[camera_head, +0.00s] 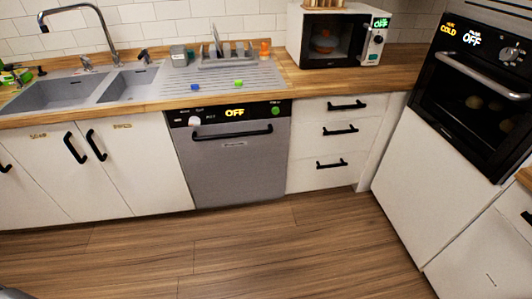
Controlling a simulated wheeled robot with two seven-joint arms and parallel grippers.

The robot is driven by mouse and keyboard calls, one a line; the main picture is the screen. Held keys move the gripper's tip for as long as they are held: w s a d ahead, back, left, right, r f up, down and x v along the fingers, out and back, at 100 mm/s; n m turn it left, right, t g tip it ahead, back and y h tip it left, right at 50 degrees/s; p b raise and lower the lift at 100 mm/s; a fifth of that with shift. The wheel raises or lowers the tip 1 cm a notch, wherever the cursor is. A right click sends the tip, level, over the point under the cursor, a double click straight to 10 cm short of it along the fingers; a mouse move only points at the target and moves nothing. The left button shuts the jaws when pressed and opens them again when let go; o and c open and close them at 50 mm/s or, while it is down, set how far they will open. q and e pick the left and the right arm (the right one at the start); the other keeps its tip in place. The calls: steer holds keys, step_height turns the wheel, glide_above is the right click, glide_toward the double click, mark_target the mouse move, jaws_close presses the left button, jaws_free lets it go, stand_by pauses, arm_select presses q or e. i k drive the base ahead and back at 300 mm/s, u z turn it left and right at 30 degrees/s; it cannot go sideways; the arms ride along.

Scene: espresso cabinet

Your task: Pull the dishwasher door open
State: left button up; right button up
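The dishwasher (236,165) stands under the counter, left of the middle of the head view. Its grey front is upright and looks shut. A dark control panel across its top reads "OFF" in yellow and has a white knob. A dark horizontal handle (232,132) runs across the upper part of the door, just under the panel. Neither of my grippers shows in the view, so no hand is seen at the handle.
Wooden floor (240,240) in front of the dishwasher is clear. White cabinets (100,170) stand to its left and drawers (335,140) to its right. The counter above holds a sink (85,88), a dish rack (225,55) and a microwave (335,38). An oven (475,90) is at the right.

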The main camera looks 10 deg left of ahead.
mark_target(238, 152)
steer(key=z, duration=0.05)
steer(key=k, duration=0.4)
steer(key=z, duration=0.75)
steer(key=i, duration=1.15)
steer(key=u, duration=0.55)
steer(key=i, duration=0.65)
steer(key=u, duration=1.25)
steer(key=i, duration=0.4)
steer(key=u, duration=0.35)
